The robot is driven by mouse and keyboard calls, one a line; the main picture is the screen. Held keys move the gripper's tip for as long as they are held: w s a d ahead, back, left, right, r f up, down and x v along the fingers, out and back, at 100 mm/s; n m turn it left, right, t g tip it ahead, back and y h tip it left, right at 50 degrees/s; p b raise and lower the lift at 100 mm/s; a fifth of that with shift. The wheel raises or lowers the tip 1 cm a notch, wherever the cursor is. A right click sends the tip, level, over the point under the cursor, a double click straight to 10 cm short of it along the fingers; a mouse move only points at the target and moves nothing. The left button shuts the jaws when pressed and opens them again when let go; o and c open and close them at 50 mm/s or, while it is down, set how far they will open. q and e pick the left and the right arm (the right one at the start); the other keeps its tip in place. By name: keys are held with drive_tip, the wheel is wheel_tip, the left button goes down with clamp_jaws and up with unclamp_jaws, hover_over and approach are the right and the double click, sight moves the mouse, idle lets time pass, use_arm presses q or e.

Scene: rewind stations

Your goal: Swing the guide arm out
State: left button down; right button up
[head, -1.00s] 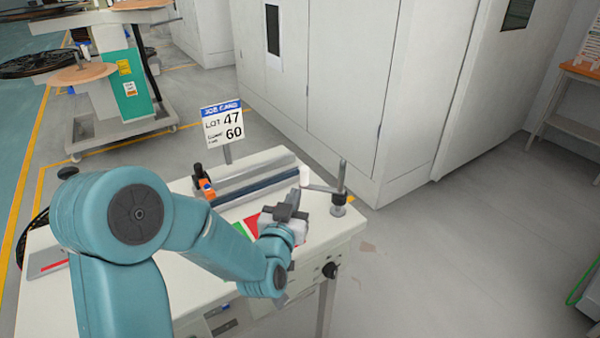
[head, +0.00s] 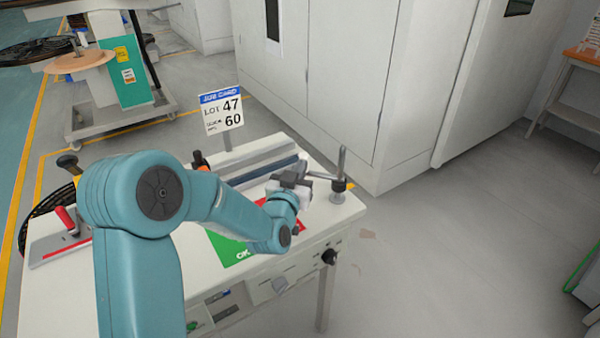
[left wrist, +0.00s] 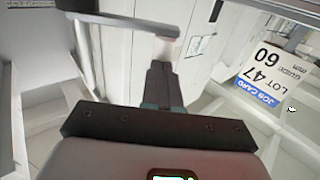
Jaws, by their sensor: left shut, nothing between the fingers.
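The guide arm (head: 322,177) is a thin light bar on an upright grey post (head: 342,165) with a dark round base, at the right back corner of the bench. It points left from the post. In the head view its free end is hidden behind my left gripper (head: 292,178), which is shut and empty. In the left wrist view the guide arm (left wrist: 120,22) crosses the top, with a short roller (left wrist: 164,48) at its end. The shut fingers (left wrist: 160,78) are just below the roller; I cannot tell whether they touch. My right gripper is not in view.
The white bench (head: 75,285) carries a long metal rail, a green-and-red mat (head: 228,250) and a job card (head: 222,108) on a stand. A red-handled tool (head: 66,220) is at the left. Grey cabinets (head: 330,80) stand behind; floor at right is clear.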

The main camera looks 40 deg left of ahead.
sight(306, 152)
use_arm(q)
drive_tip(key=w+m+h+b, duration=0.1)
drive_tip(key=h, duration=0.1)
drive_tip(key=w+a+m+h+b, duration=0.1)
drive_tip(key=h+b, duration=0.1)
drive_tip(key=w+a+m+h+b, duration=0.1)
drive_tip(key=m+h+b, duration=0.1)
drive_tip(key=shift+a+f+t, duration=0.15)
drive_tip(key=shift+t, duration=0.25)
drive_tip(key=shift+w+a+b, duration=0.15)
drive_tip(key=shift+w+b, duration=0.3)
drive_tip(key=shift+w, duration=0.25)
drive_tip(key=shift+w+a+b, duration=0.1)
drive_tip(key=shift+w+b, duration=0.3)
drive_tip(key=shift+w, duration=0.7)
drive_tip(key=shift+r, duration=0.25)
